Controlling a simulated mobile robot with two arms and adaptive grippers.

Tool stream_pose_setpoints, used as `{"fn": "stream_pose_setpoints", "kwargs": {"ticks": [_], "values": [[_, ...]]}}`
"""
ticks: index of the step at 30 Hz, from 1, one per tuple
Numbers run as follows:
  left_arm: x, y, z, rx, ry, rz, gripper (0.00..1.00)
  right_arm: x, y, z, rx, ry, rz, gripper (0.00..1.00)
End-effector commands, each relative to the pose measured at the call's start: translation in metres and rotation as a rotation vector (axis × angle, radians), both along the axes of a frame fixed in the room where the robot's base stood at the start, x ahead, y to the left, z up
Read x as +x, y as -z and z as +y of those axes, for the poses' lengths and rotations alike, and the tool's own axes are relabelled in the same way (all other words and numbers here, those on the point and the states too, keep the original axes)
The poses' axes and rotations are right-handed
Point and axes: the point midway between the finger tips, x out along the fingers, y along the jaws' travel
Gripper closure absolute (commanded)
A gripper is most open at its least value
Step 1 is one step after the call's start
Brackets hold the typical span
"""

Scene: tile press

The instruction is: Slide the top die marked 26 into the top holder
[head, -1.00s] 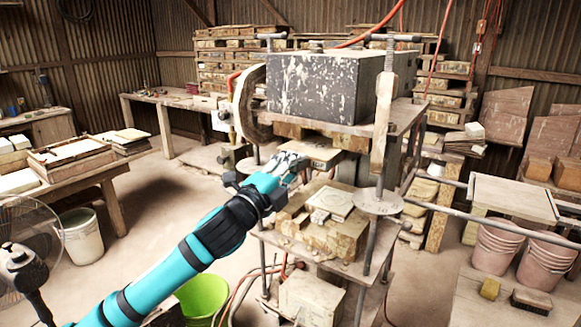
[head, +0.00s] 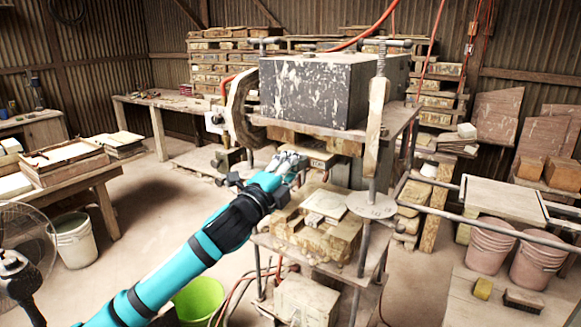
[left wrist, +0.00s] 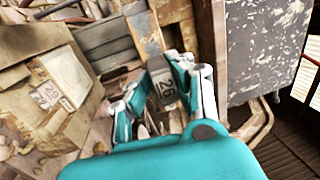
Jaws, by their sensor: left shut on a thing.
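My left gripper (head: 290,163) is shut on the edge of the top die (head: 318,158), a flat slab below the press's dark upper block. In the left wrist view the fingers (left wrist: 168,95) close around a piece with a label reading 26 (left wrist: 166,90). The top holder (head: 290,136), wooden blocks under the upper block, is just above the die. The die is at least partly beneath it; its far end is hidden, so I cannot tell how far in it is. My right gripper is not in view.
A lower die with a pale square tile (head: 326,203) sits on the press bed below. A round plate (head: 371,205) and steel posts stand at the right. A green bucket (head: 200,300) and hoses are on the floor.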

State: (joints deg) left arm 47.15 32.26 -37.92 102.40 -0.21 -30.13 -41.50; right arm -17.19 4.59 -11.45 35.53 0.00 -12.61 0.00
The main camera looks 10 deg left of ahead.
Motion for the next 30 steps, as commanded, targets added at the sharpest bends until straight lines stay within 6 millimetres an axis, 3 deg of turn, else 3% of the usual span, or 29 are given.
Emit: {"fn": "stream_pose_setpoints", "kwargs": {"ticks": [14, 30], "values": [[0.001, -0.003, -0.001, -0.001, 0.002, -0.007, 1.0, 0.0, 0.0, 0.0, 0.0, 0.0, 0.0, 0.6], [0.024, -0.003, -0.009, -0.002, 0.002, -0.006, 1.0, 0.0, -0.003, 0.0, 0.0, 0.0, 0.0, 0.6]]}}
